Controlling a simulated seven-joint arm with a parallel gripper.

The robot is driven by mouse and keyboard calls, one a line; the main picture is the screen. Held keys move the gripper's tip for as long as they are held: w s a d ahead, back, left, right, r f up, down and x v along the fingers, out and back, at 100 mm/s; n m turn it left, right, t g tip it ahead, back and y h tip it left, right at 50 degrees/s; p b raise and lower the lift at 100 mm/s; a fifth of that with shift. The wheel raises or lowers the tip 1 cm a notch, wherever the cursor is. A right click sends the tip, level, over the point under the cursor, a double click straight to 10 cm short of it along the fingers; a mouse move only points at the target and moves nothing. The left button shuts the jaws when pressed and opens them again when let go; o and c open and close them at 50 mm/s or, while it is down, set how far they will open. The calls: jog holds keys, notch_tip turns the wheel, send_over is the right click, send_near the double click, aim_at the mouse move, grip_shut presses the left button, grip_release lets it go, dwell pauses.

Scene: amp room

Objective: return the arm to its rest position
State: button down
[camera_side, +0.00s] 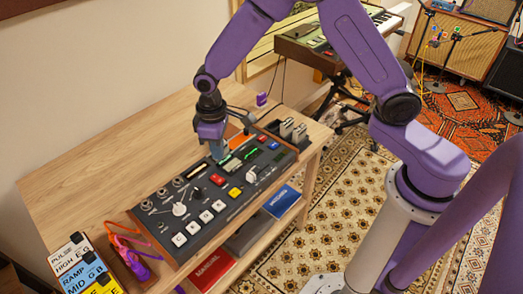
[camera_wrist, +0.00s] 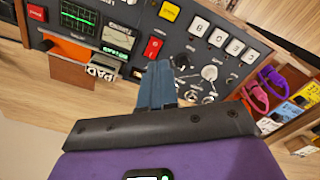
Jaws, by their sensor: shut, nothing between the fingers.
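My gripper (camera_side: 218,156) points down over the back middle of a dark control console (camera_side: 203,197) on a wooden desk. Its grey-blue fingers are together with nothing between them. In the wrist view the closed fingers (camera_wrist: 156,75) reach toward the console (camera_wrist: 198,58), near a red rocker switch (camera_wrist: 153,47) and a row of white keys (camera_wrist: 217,37). Whether the tips touch the console cannot be told. My purple arm is bent above the desk.
The wooden desk (camera_side: 85,180) is bare behind and left of the console. Orange and purple cables (camera_side: 133,258) and labelled boxes (camera_side: 80,265) stand at the front left. Books (camera_side: 282,201) lie on a shelf below. A keyboard (camera_side: 340,35) stands at the back.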

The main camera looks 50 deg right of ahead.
jog(key=s+d+r+n, duration=0.35)
jog(key=s+r, duration=0.65)
jog(key=s, duration=0.5)
jog(key=s+d+r+n, duration=0.2)
jog(key=s+d+r, duration=0.1)
jog(key=s+d, duration=0.6)
jog(key=s, duration=0.4)
jog(key=shift+d, duration=0.25)
